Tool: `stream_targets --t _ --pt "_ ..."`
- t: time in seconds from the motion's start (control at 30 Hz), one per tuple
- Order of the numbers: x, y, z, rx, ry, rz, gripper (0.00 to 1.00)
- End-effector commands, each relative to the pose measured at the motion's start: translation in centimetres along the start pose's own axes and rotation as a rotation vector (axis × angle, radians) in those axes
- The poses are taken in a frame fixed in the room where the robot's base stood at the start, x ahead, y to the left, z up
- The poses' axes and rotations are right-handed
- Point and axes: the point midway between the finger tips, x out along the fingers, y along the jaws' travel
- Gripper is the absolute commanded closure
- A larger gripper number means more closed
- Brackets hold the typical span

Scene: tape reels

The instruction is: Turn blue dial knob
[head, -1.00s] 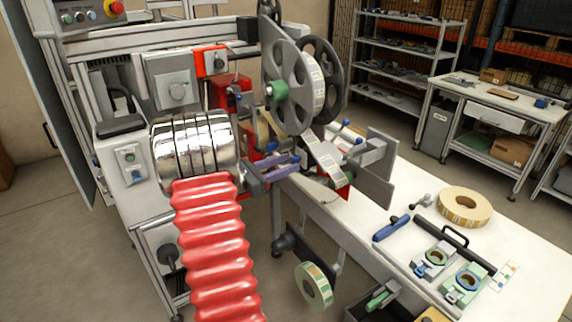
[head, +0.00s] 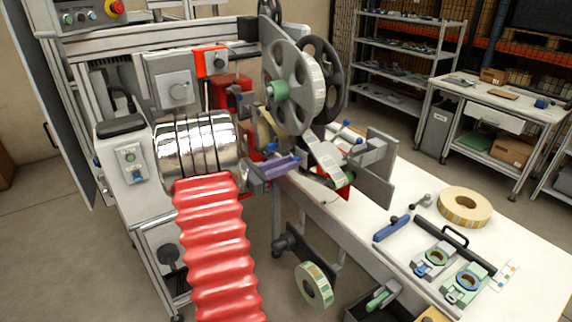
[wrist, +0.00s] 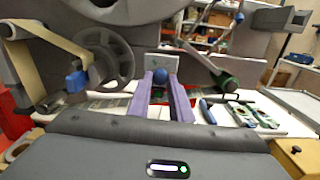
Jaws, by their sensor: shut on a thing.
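My gripper (wrist: 161,85) is in the wrist view, with its two purple fingers pointing ahead. The round blue dial knob (wrist: 161,75) sits between the fingertips, in front of a light grey plate (wrist: 161,63). The fingers are shut on the knob. In the head view my gripper (head: 297,159) reaches to the right from my silver wrist, below the large grey reel (head: 293,87). The gripped knob cannot be made out there, being hidden by the fingers and nearby machine parts.
A label strip (head: 325,157) runs close to my gripper. A grey upright plate (head: 378,165) stands to its right. The white table (head: 520,222) carries a tape roll (head: 464,206), a blue-handled tool (head: 391,228) and green clamps. A blue block (wrist: 76,81) is left of the fingers.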

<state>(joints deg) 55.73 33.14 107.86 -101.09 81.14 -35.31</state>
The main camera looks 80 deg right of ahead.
Motion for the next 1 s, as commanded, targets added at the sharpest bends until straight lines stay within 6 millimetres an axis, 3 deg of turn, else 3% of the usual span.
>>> stream_targets --t 0.47,1.0 --pt "-0.14 -0.06 0.05 0.103 0.001 0.004 1.00" --pt "-0.21 -0.03 0.04 0.546 0.001 0.002 1.00"
